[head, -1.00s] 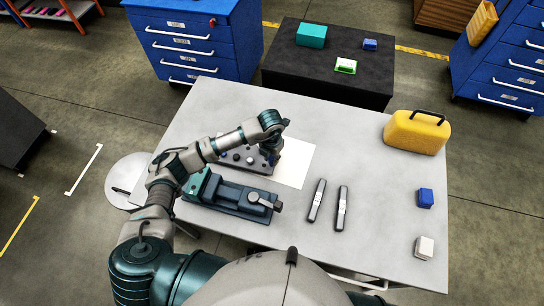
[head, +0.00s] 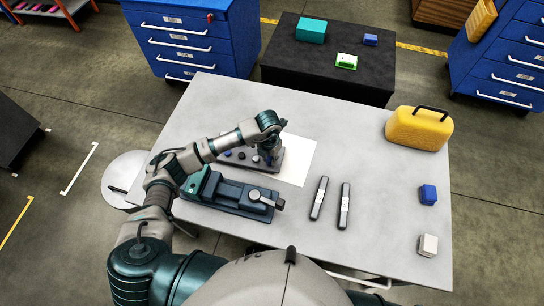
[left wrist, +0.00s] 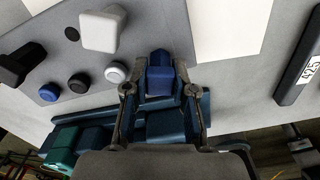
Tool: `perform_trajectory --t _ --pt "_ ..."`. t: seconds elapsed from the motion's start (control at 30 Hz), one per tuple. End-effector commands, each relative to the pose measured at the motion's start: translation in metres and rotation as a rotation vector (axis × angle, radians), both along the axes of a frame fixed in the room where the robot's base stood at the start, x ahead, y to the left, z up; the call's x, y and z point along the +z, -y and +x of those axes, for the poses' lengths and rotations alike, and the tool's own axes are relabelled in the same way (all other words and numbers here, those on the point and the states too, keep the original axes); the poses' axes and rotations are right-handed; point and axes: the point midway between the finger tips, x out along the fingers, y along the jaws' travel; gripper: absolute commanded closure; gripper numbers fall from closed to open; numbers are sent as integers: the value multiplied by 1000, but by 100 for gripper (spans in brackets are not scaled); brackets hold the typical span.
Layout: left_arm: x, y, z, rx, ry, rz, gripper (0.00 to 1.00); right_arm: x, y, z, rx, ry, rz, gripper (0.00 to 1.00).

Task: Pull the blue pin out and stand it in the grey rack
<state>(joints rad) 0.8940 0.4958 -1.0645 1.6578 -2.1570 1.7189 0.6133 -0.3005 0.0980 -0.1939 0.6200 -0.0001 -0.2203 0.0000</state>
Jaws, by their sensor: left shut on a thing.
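My left gripper (head: 268,158) is over the right end of a dark grey board (head: 262,168) on the table. In the left wrist view, the left gripper (left wrist: 160,92) is shut on the blue pin (left wrist: 160,78), whose blue top shows between the fingers. Its lower end is hidden, so I cannot tell whether it sits in the board or is clear of it. A white pin (left wrist: 100,31) and a black pin (left wrist: 12,68) stand on the board, beside flat blue, black and white discs and a dark round spot. I cannot tell whether this board is the grey rack. My right gripper is not in view.
A dark vise-like fixture (head: 232,195) lies in front of the board. A white sheet (head: 300,160) lies to its right. The table's middle right is clear.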

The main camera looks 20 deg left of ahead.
Motion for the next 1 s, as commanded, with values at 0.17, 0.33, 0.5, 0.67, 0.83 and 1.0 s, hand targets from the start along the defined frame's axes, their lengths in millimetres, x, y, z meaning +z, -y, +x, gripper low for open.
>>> perform_trajectory --t 0.17,0.33,0.5,0.67,0.83,1.0 --pt "0 -2 0 4 -1 7 100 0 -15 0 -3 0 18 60" --pt "0 1 0 3 0 11 45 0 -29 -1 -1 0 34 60" --pt "1 4 0 3 0 14 45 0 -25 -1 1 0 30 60" --pt "6 3 1 3 0 12 45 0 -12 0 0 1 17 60" --pt "35 0 1 2 3 8 45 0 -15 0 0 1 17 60" --pt "74 -3 2 4 2 6 45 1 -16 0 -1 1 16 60"
